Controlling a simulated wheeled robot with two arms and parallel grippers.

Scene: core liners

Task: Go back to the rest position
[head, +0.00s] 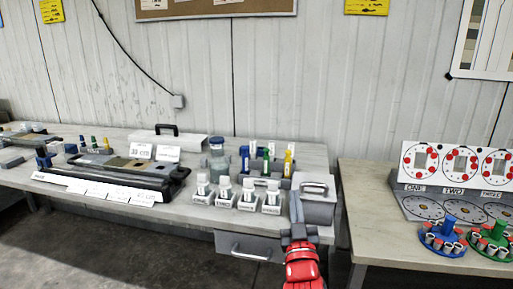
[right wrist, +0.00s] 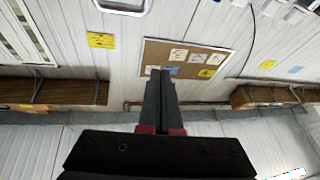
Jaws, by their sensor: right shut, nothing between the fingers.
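My right gripper (head: 296,203) is in the head view, at the front right of the long workbench (head: 100,220), with its red arm coming up from the bottom edge. Its fingers point up and are shut. In the right wrist view the two dark fingers (right wrist: 160,78) lie together with nothing between them, and the wall and a cork board (right wrist: 187,57) show beyond. My left gripper is in neither view.
A grey box with a handle (head: 316,208) stands close beside the right gripper. Several small labelled bottles (head: 223,190) stand left of it. A long dark tray (head: 118,172) lies further left. A second table (head: 385,248) with round-dial panels stands at right. Floor is clear at front left.

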